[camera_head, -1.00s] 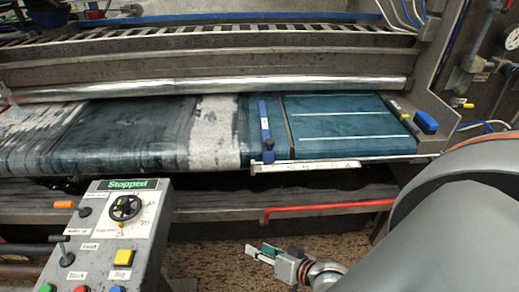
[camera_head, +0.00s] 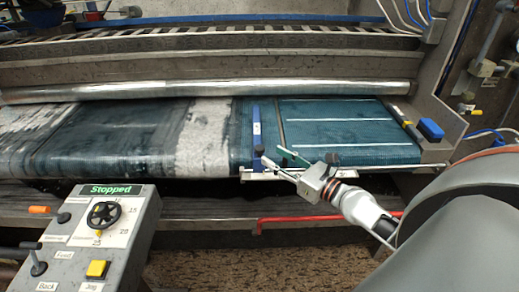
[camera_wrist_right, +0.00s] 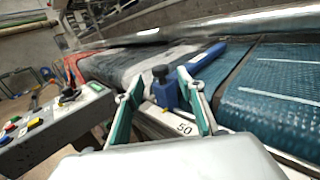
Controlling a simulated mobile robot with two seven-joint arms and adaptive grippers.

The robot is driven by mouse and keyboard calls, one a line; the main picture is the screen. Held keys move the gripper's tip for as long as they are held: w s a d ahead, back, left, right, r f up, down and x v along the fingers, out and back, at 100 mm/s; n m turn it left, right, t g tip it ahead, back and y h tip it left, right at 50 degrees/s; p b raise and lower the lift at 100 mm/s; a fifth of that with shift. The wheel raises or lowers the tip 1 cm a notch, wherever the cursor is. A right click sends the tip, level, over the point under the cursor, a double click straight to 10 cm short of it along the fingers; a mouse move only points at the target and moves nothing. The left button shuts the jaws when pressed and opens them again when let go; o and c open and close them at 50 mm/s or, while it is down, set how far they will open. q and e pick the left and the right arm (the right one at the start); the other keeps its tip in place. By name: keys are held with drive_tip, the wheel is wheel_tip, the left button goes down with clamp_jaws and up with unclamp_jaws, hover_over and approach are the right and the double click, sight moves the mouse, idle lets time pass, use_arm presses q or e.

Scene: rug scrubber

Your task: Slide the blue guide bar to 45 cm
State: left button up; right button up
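The blue guide bar (camera_head: 257,128) lies across the teal belt, beside the pale rug strip, and also shows in the right wrist view (camera_wrist_right: 207,58). At its near end is a blue block with a black knob (camera_wrist_right: 162,78). My right gripper (camera_head: 279,159) is at this near end, over the front edge. In the right wrist view my right gripper (camera_wrist_right: 160,82) is open, with its green-padded fingers on either side of the block. Whether they touch it, I cannot tell. The white scale (camera_wrist_right: 184,128) shows "50" near the block; its other marks are hidden or unreadable. My left gripper is out of view.
A control panel (camera_head: 85,235) stands at front left, its display (camera_head: 110,189) reading "Stopped". A red bar (camera_head: 290,220) runs below the scale. A blue box (camera_head: 430,129) sits at the machine's right end. A metal roller (camera_head: 200,90) spans behind the belt.

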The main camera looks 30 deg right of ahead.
sight(263, 150)
drive_tip(key=shift+p+x, duration=0.4)
drive_tip(key=shift+x, duration=3.2)
clamp_jaws()
